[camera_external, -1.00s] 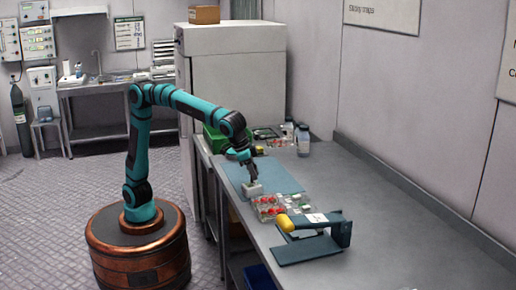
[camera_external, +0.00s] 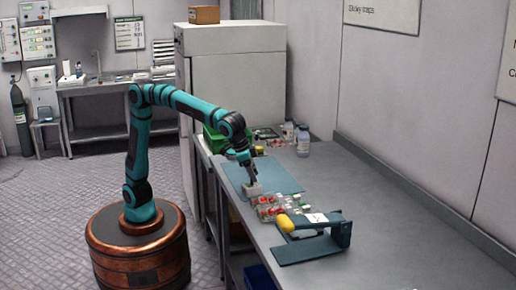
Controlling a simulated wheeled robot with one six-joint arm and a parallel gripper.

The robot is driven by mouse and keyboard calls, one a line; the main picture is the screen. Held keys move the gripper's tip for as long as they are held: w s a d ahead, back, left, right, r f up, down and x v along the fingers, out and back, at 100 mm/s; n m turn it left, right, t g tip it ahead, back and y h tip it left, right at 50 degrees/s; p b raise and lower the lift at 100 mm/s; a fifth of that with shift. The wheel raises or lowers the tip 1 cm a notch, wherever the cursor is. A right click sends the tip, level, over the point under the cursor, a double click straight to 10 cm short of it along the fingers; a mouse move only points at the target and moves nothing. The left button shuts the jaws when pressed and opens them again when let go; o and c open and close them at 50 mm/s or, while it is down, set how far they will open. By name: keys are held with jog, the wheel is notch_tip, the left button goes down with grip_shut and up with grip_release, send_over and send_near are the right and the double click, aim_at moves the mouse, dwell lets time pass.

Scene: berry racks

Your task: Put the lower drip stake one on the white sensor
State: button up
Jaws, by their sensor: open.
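My gripper (camera_external: 252,180) is open and points down over the front part of the blue mat. Its fingertips are at or just above a small whitish block (camera_external: 254,190); I cannot tell whether they touch it. I cannot tell whether this block is the white sensor. The drip stakes are too small to make out in this view, so I cannot say which is the lower one.
The blue mat (camera_external: 287,178) lies on the grey bench (camera_external: 400,240). Clear trays with red items (camera_external: 268,208) sit in front of it. A dark stand with a yellow end (camera_external: 286,223) is nearer. Bottles (camera_external: 303,142) and a green crate (camera_external: 214,141) are behind. The bench's right side is clear.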

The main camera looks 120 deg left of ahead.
jog(key=v, duration=1.1)
jog(key=shift+r, duration=0.3)
jog(key=shift+s, duration=0.15)
jog(key=s+a+r+m+t+h, duration=0.1)
jog(key=s+a+r+t, duration=0.3)
jog(key=s, duration=0.6)
jog(key=s+a+m+t, duration=0.1)
jog(key=s+a+t, duration=0.3)
jog(key=s, duration=1.1)
jog(key=s+a+f+m+t, duration=0.1)
jog(key=s+a+t, duration=0.3)
jog(key=s, duration=1.2)
jog(key=shift+s+a+m+t+h, duration=0.35)
jog(key=shift+m+t, duration=0.25)
jog(key=shift+m, duration=0.2)
jog(key=shift+d, duration=0.1)
